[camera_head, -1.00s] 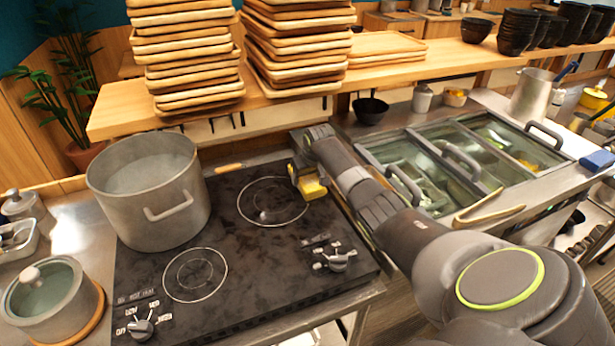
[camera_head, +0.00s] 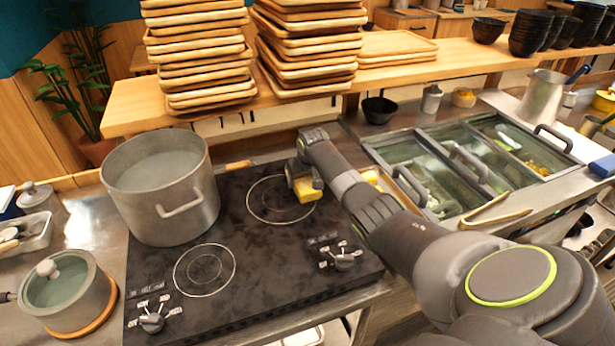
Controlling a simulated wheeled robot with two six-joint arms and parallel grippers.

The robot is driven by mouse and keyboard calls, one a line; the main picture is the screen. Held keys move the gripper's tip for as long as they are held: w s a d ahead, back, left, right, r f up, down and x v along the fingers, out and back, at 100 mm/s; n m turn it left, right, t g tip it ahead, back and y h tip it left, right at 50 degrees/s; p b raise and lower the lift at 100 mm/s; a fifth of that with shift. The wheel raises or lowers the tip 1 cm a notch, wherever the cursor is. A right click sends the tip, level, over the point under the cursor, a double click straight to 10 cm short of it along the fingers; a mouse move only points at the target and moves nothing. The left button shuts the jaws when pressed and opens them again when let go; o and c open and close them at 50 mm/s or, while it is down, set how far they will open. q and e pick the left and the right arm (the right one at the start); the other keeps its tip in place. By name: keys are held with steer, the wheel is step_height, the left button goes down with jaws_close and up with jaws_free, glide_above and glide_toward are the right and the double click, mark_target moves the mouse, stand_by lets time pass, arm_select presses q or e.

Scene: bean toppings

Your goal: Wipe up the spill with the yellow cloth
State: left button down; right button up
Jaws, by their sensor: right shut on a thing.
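My right gripper (camera_head: 298,182) is over the back right of the black cooktop (camera_head: 230,285), by the far burner ring. It is shut on the yellow cloth (camera_head: 309,190), which shows as a small folded piece at the fingertips, low at the cooktop surface. I cannot tell whether the cloth touches it. Dark, smudgy patches cover parts of the cooktop; I cannot clearly pick out the spill among them. My left gripper is not in view.
A large metal pot (camera_head: 160,190) stands on the cooktop's back left. A lidded pot (camera_head: 68,290) sits at the left. Glass-lidded topping bins (camera_head: 420,165) and tongs (camera_head: 497,212) lie to the right. Stacked wooden trays (camera_head: 305,45) stand on the shelf behind.

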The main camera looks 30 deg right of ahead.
steer(key=shift+d+f, duration=0.1)
steer(key=shift+s+d, duration=0.25)
steer(key=shift+d, duration=0.7)
steer(key=shift+s+d, duration=0.25)
steer(key=shift+d, duration=0.65)
steer(key=shift+a, duration=0.15)
steer(key=shift+w+a+p, duration=0.1)
steer(key=shift+a+p, duration=0.35)
steer(key=shift+a, duration=0.2)
steer(key=shift+w+a+p, duration=0.2)
steer(key=shift+a, duration=0.45)
steer(key=shift+w+a+p, duration=0.15)
steer(key=shift+a+p, duration=0.05)
steer(key=shift+a, duration=0.4)
steer(key=shift+d, duration=0.15)
